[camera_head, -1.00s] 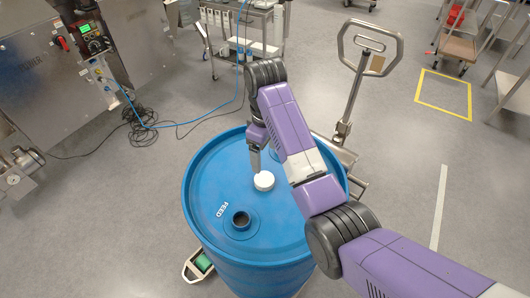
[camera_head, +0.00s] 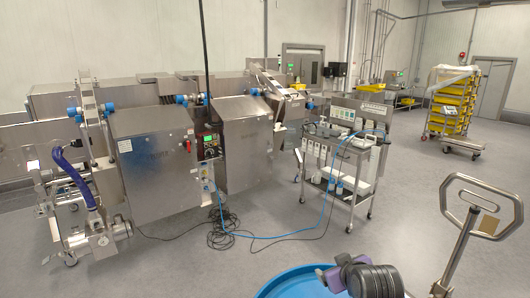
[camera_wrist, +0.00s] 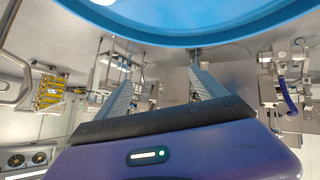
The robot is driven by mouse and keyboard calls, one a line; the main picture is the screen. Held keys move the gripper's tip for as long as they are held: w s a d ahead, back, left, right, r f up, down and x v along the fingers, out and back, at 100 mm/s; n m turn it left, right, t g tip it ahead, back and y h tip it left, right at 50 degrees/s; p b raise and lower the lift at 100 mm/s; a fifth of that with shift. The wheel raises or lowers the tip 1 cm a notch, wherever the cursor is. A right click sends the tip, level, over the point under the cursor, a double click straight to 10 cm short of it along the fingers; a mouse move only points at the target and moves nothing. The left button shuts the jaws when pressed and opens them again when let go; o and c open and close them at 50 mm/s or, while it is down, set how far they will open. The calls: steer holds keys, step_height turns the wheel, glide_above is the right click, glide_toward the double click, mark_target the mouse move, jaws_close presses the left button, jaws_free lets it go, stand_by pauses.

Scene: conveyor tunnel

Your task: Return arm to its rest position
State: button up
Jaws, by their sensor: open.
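My gripper (camera_wrist: 168,62) shows in the wrist view with its two fingers spread apart and nothing between them. The blue drum's curved rim (camera_wrist: 185,38) crosses the top of the wrist view, beyond the fingertips. In the head view, only the far edge of the blue drum (camera_head: 290,284) shows at the bottom. Part of my purple and black arm (camera_head: 365,277) is over its right side, cut off by the frame. The head view does not show the fingers clearly. The drum's top and the white cap on it are out of the head view.
A steel cart (camera_head: 338,165) with equipment stands behind the drum. A pallet jack handle (camera_head: 482,210) rises close at the right. Steel machines (camera_head: 155,165) line the left. A blue hose (camera_head: 290,232) and black cables lie on the floor. A rack with yellow trays (camera_head: 455,105) stands far right.

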steer(key=s+f+m+t+b, duration=0.2)
steer(key=s+m+t+b, duration=0.2)
steer(key=s, duration=4.9)
steer(key=shift+s+d+f+t+b, duration=0.2)
steer(key=shift+s+t+b, duration=0.1)
steer(key=shift+b, duration=0.25)
